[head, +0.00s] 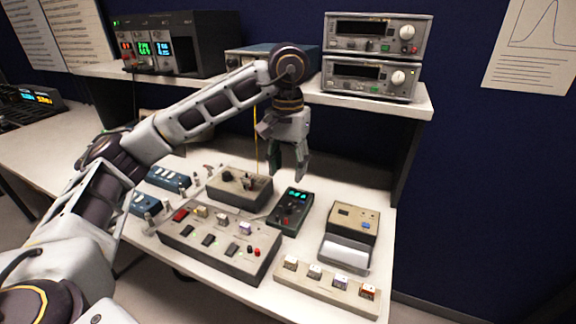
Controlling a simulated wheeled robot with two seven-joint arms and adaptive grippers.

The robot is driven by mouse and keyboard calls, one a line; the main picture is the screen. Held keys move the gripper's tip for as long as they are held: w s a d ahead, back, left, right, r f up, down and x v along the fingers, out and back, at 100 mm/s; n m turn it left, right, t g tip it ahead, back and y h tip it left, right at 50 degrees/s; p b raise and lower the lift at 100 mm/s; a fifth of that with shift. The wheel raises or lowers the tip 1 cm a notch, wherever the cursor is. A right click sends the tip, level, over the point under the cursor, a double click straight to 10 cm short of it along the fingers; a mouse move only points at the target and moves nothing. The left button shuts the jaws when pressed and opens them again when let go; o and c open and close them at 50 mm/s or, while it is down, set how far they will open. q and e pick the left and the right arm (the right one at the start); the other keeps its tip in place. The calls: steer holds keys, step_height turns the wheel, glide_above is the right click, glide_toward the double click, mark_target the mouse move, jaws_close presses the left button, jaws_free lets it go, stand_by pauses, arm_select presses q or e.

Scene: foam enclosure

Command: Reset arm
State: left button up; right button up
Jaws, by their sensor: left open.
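My left arm comes in from the left and reaches over the bench. My left gripper (287,175) points down, open and empty. It hangs above the back of the bench top, over the area behind a small dark meter (291,210) with a lit display. A gap shows between the gripper and the devices below it. My right gripper is not in view.
On the bench (235,297) stand a grey switch panel (220,262), a beige box with knobs (240,188), a strip of small blocks (326,288) and a beige device (350,236). A shelf (375,101) behind holds stacked instruments (376,36) and a power supply (175,42).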

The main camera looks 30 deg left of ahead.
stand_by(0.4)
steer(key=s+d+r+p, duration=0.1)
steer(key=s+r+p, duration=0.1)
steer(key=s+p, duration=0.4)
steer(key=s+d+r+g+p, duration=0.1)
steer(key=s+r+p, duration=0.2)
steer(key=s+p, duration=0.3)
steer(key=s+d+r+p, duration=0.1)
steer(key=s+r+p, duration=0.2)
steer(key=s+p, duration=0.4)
steer(key=shift+p, duration=1.4)
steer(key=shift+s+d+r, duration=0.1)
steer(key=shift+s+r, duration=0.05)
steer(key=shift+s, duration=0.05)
